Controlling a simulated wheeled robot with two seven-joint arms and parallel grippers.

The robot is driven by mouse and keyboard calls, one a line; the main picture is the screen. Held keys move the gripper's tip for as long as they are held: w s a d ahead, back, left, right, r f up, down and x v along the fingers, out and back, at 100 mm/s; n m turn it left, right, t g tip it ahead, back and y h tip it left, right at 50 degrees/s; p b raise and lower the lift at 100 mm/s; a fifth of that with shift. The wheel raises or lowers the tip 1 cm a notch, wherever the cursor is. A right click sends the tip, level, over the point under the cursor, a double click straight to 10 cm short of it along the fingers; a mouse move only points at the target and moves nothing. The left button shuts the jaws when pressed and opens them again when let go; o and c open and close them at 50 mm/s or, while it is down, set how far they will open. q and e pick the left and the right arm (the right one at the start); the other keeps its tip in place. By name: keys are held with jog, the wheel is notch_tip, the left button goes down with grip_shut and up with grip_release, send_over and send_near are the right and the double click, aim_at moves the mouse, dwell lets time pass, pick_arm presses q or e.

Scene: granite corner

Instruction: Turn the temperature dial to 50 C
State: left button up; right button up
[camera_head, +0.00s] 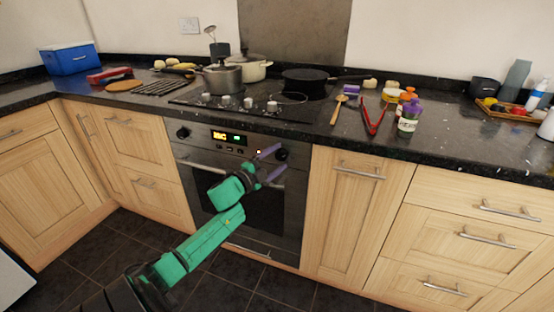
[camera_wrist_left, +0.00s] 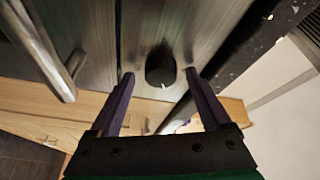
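The oven's control panel (camera_head: 215,140) has a lit yellow and green display (camera_head: 228,137) and a round black dial near each end. The right dial (camera_head: 281,154) sits in front of my left gripper (camera_head: 274,161). The left dial (camera_head: 183,133) is clear of it. My left gripper is open with its purple fingers spread. In the left wrist view the dial (camera_wrist_left: 160,66) shows between and just beyond the fingertips (camera_wrist_left: 160,74), with a small pale mark on its edge. Contact is not visible. The frames do not show which dial sets temperature. My right gripper is not in view.
The oven handle (camera_head: 215,168) runs below the panel, close to my gripper; a handle bar also shows in the wrist view (camera_wrist_left: 42,50). The dark worktop (camera_head: 440,148) overhangs above, with pots and a hob (camera_head: 245,104). Wooden cupboards flank the oven.

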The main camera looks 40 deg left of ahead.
pick_arm(q)
jog(key=s+a+f+p, duration=0.1)
jog(key=s, duration=1.3)
jog(key=shift+s, duration=0.25)
